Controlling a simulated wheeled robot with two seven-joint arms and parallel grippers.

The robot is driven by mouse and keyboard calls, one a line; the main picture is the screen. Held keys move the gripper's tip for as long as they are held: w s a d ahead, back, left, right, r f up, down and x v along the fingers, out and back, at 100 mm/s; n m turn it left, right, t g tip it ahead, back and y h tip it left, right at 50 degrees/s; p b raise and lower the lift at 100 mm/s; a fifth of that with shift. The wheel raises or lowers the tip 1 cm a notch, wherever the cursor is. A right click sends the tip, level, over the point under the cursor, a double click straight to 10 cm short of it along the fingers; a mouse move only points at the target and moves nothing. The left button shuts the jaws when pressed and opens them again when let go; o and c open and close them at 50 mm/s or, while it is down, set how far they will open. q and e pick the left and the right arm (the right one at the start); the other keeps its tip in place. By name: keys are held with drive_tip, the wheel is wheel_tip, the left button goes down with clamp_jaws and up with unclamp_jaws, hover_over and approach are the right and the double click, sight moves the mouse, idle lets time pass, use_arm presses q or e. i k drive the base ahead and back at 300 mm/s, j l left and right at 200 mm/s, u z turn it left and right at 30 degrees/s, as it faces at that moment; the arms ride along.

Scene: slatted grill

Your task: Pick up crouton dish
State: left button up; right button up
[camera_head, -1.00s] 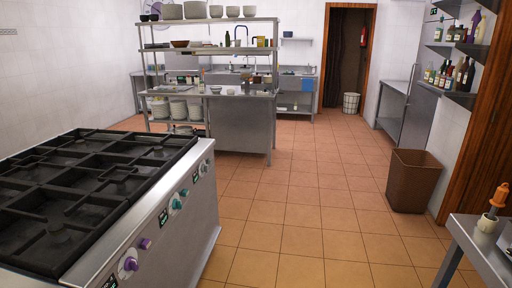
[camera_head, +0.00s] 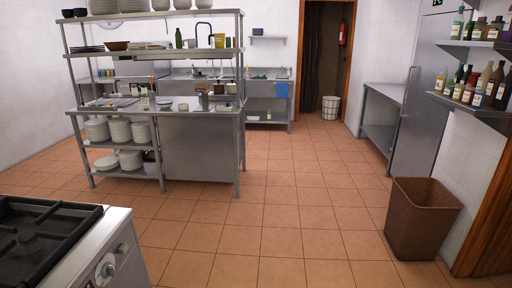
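I cannot pick out a crouton dish in this view. Several small dishes and containers stand on the worktop of the steel shelving unit (camera_head: 200,112), too small to tell apart. A brown bowl (camera_head: 117,45) sits on its middle shelf, and stacked bowls stand on its top shelf. Neither of my grippers is in view.
A black-topped stove (camera_head: 75,240) fills the lower left corner. A brown wicker bin (camera_head: 422,218) stands at the right, below wall shelves with bottles (camera_head: 475,85). A steel side table (camera_head: 380,120) stands further back. The tiled floor (camera_head: 285,215) between is clear.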

sight(183, 107)
drive_tip(key=i, duration=0.9)
drive_tip(key=i+u, duration=0.15)
drive_tip(key=i, duration=0.75)
drive_tip(key=i+l, duration=0.2)
drive_tip(key=i, duration=0.7)
drive_tip(key=i+j+u, duration=0.4)
drive_tip(key=i, duration=0.15)
drive_tip(key=i+u, duration=0.4)
drive_tip(key=i, duration=0.2)
drive_tip(key=i+l+u, duration=0.1)
drive_tip(key=i+u, duration=0.3)
drive_tip(key=i, duration=0.15)
drive_tip(key=i+l+u, duration=0.25)
drive_tip(key=i+u, duration=0.15)
drive_tip(key=i, duration=0.2)
drive_tip(key=i+u, duration=0.35)
drive_tip(key=i, duration=0.4)
drive_tip(key=i+l+u, duration=0.1)
drive_tip(key=i+u, duration=0.25)
drive_tip(key=i, duration=0.45)
drive_tip(key=i+z, duration=0.4)
drive_tip(key=i+j+z, duration=0.25)
drive_tip(key=i+z, duration=0.35)
drive_tip(key=z, duration=0.25)
drive_tip(key=i+z, duration=0.25)
drive_tip(key=z, duration=0.2)
drive_tip(key=i+j+z, duration=0.2)
drive_tip(key=z, duration=0.25)
drive_tip(key=i+j+z, duration=0.15)
drive_tip(key=z, duration=0.3)
